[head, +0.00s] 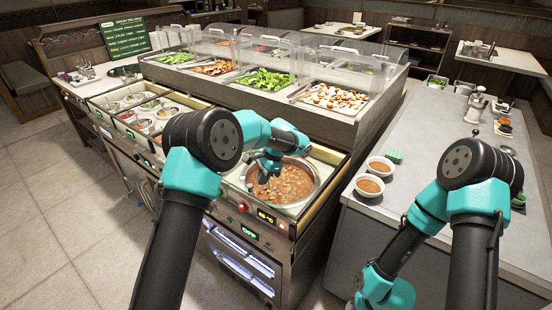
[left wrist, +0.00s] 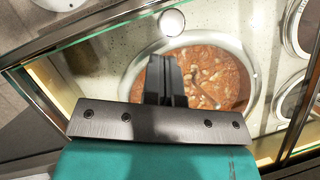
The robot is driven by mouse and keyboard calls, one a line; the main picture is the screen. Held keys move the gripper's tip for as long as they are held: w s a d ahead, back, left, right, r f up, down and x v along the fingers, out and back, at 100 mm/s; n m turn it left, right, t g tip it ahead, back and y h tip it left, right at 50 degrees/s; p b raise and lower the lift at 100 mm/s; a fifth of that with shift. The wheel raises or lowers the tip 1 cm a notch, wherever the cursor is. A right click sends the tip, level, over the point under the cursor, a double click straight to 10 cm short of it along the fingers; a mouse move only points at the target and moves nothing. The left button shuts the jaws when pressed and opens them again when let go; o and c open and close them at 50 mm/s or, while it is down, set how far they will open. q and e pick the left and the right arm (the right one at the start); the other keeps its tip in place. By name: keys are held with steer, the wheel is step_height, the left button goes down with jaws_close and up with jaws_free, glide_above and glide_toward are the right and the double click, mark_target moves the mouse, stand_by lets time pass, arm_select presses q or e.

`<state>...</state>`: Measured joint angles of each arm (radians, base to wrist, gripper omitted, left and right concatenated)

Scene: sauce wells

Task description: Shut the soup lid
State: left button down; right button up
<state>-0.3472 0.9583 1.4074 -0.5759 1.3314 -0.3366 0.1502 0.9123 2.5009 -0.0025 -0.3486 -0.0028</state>
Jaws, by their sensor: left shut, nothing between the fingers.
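The soup pot (head: 316,188), a round steel well of reddish-brown soup (head: 288,186), stands uncovered at the near right end of the counter. The soup also shows in the left wrist view (left wrist: 222,72). My left gripper (head: 263,180) is above the pot's left part, fingers pointing down. In the left wrist view its fingers (left wrist: 165,68) are together and empty, in front of the soup. I cannot clearly make out the soup lid; a see-through edge crosses the upper left of that view, with a pale round knob-like thing (left wrist: 171,22) beside it. My right gripper is out of frame.
Small sauce wells (head: 145,112) lie left of the pot. A salad bar with glass guards (head: 345,62) rises behind it. Two soup bowls (head: 370,185) stand on the counter to the right. A lit control panel (head: 250,228) runs along the front.

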arm_select(q)
steer(key=shift+w+d+r, duration=0.3)
steer(key=shift+w+d, duration=0.1)
steer(key=shift+d, duration=0.2)
steer(key=shift+w+d+r, duration=0.25)
steer(key=shift+w+d, duration=0.1)
steer(key=shift+d, duration=0.25)
steer(key=v, duration=0.8)
steer(key=shift+r, duration=0.35)
